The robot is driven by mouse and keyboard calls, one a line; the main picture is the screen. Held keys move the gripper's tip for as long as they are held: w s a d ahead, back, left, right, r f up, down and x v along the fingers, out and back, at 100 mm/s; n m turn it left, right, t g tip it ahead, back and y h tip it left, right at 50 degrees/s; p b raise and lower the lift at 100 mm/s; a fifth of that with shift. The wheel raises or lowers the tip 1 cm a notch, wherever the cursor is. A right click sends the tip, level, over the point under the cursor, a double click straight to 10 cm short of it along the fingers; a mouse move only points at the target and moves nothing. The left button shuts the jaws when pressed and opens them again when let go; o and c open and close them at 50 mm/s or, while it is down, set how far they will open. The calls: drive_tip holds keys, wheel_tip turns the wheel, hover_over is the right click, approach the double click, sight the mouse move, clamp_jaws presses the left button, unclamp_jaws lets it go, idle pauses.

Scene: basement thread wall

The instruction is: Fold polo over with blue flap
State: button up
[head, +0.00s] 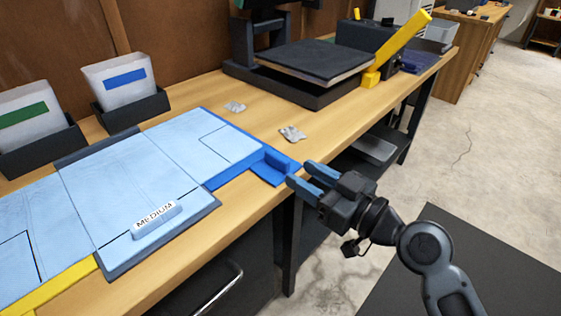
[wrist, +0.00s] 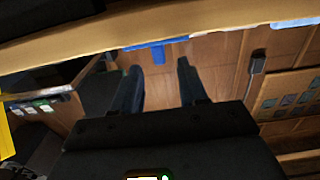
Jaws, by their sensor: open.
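The light blue polo (head: 120,190) lies spread flat over a folding board on the workbench. The blue flap (head: 228,178) is the board's right part, lying flat under the polo's right side. Its raised block and tab (head: 272,168) stick out at the bench's front edge. In the wrist view a blue piece (wrist: 158,53) hangs at the bench edge ahead of the fingers. My gripper (head: 300,174) is open and empty, just right of the tab, off the bench edge. The fingers also show in the wrist view (wrist: 158,75). I cannot tell whether they touch the tab.
A yellow flap (head: 55,288) shows at the board's left, and a MEDIUM label (head: 156,215) sits at its front. Two crumpled silvery pieces lie right of the board, one nearer (head: 293,134). A dark press (head: 310,75) with a yellow handle (head: 403,43) stands behind. Bins (head: 128,100) stand at the back left.

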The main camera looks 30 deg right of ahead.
sight(265, 151)
drive_tip(key=shift+w+r, duration=0.1)
drive_tip(key=shift+w, duration=0.25)
drive_tip(key=p+x, duration=0.1)
drive_tip(key=x, duration=0.6)
drive_tip(key=shift+w+a, duration=0.1)
drive_tip(key=shift+w, duration=0.05)
clamp_jaws()
